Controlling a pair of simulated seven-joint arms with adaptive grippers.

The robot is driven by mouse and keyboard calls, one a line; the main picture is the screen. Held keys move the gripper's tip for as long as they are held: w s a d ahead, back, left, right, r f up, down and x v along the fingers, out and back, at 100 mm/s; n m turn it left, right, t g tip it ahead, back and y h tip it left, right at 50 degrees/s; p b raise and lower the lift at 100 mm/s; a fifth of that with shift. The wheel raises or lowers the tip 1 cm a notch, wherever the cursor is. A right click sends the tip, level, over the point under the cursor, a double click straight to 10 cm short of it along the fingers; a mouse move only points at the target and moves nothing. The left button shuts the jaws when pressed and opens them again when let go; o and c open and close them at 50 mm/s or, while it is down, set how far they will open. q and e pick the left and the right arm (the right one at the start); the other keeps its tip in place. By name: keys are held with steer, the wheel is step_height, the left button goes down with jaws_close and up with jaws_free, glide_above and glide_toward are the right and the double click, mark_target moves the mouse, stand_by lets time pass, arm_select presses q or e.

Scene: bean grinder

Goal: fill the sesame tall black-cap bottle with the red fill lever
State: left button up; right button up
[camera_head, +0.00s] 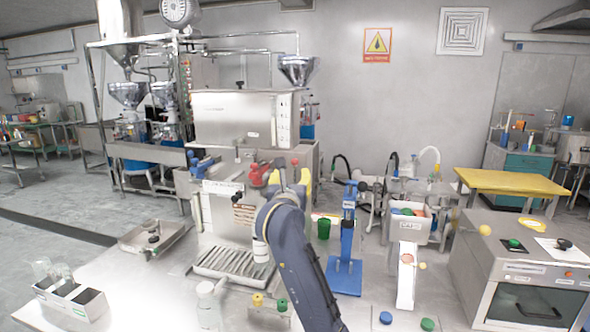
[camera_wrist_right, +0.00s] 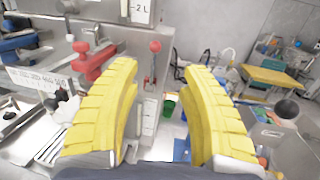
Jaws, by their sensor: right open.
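The steel filling machine (camera_head: 235,110) carries a red lever valve (camera_head: 259,175) on its front, which also shows in the right wrist view (camera_wrist_right: 93,62). My right gripper (camera_head: 297,178) is open and empty, just right of the red lever. In the right wrist view its two yellow fingers (camera_wrist_right: 160,70) stand wide apart, with the red lever left of them. A pale bottle (camera_head: 261,248) stands at the grated tray below the red valve, partly beside my arm. Its cap and label are not clear. My left gripper is out of view.
A blue lever valve (camera_head: 203,165) sits left of the red one. A clear jar (camera_head: 207,300) stands at the front. A blue press stand (camera_head: 345,245) and a grey oven-like box (camera_head: 525,270) stand at right. A red-knobbed rod (camera_wrist_right: 155,47) rises beyond my fingers.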

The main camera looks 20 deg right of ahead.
mark_target(295, 167)
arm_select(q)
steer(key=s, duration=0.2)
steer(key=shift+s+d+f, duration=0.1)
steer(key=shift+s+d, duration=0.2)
arm_select(e)
steer(key=shift+y, duration=0.4)
steer(key=f+x, duration=0.1)
steer(key=x, duration=0.4)
steer(key=f+x, duration=0.1)
steer(key=x, duration=0.5)
steer(key=f+x, duration=0.1)
steer(key=x, duration=0.5)
steer(key=shift+w+f, duration=0.15)
steer(key=shift+c, duration=0.4)
jaws_close()
